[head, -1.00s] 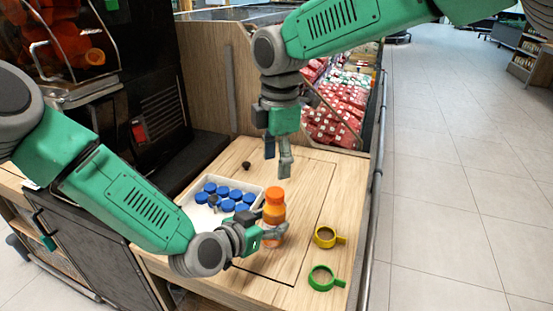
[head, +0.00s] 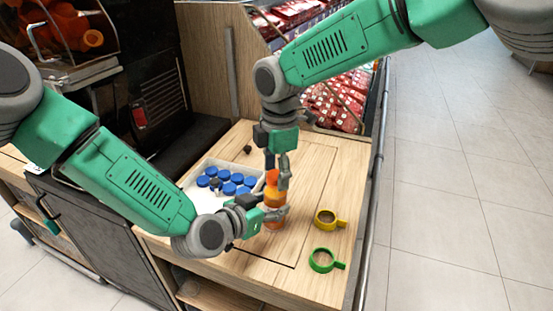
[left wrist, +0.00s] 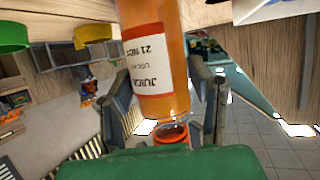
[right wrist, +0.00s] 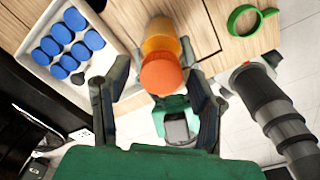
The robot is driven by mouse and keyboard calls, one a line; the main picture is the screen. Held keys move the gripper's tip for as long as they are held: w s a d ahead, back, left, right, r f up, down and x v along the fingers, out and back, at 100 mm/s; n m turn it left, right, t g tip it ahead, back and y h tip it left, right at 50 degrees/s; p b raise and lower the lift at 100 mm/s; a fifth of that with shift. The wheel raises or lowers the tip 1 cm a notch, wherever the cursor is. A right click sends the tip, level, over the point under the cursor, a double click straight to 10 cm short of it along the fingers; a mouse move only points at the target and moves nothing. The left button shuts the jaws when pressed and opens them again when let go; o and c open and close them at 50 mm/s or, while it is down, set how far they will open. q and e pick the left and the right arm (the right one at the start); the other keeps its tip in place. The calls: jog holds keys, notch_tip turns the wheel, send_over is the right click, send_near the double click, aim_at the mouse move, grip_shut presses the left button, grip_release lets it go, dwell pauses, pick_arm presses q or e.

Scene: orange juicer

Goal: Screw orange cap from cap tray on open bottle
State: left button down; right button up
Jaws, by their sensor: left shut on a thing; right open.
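The orange bottle (head: 274,196) stands upright on the wooden table, with an orange cap (head: 272,177) at its top. In the right wrist view the cap (right wrist: 161,76) is seen from above, over the bottle (right wrist: 160,38). My left gripper (head: 272,214) is shut around the bottle's side; its label shows in the left wrist view (left wrist: 147,62). My right gripper (head: 277,172) points down, open, with its fingers on either side of the cap. I cannot tell whether they touch it or how the cap is seated. The white cap tray (head: 189,192) holds several blue caps (head: 224,174).
A yellow ring with a handle (head: 326,219) and a green one (head: 322,260) lie right of the bottle. A small dark object (head: 247,149) lies behind the tray. A wooden panel (head: 212,62) stands at the back. The table's right side is mostly clear.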

jog(key=shift+f, duration=0.2)
grip_shut()
jog(key=m, duration=0.6)
jog(key=shift+a+m, duration=0.1)
jog(key=shift+m, duration=0.2)
jog(key=m, duration=0.5)
jog(key=shift+a+m, duration=0.1)
jog(key=shift+m, duration=0.3)
jog(key=shift+o, duration=0.2)
grip_release()
